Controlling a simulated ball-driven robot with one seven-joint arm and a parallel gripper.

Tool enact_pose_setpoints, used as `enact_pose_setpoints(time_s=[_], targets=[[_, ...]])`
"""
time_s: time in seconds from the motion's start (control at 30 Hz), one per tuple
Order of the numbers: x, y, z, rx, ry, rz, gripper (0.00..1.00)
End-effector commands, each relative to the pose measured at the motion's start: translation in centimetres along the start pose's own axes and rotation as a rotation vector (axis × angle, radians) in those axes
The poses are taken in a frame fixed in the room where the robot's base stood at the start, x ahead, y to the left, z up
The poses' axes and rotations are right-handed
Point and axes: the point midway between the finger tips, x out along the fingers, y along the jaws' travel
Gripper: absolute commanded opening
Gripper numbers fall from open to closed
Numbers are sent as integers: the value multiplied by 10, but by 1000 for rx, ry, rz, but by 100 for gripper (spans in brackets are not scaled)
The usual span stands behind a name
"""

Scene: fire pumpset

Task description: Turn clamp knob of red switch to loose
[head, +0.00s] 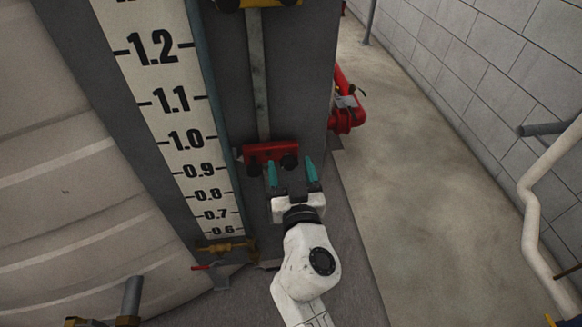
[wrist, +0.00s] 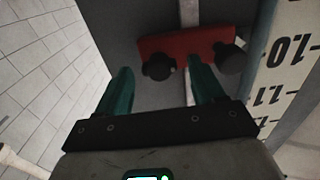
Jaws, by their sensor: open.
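The red switch (head: 265,151) is a red block on a thin vertical rail, on the grey panel beside the level scale. Two dark round knobs stick out from its lower part: a left one (head: 255,168) and a right one (head: 290,160) in the head view. My gripper (head: 290,164) is open with two teal fingers, just in front of the switch. The right knob appears between the fingertips. In the wrist view the red switch (wrist: 190,42) shows above the fingers, with that knob (wrist: 159,67) between the tips of my gripper (wrist: 159,65). I see no clear contact.
A white scale with black numbers (head: 188,139) stands left of the rail. A yellow-brown valve with a red handle (head: 228,247) is below it. Red pipework (head: 347,117) is behind the panel's right edge. Open floor (head: 420,190) lies to the right, along a block wall.

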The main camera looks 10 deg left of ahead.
Motion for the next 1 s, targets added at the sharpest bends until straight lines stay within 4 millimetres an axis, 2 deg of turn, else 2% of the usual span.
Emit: enact_pose_setpoints(time_s=[0.27, 0.83, 1.0], targets=[[1, 0, 0, 0, 0, 1, 67], [1, 0, 0, 0, 0, 1, 13], [1, 0, 0, -7, 0, 1, 12]])
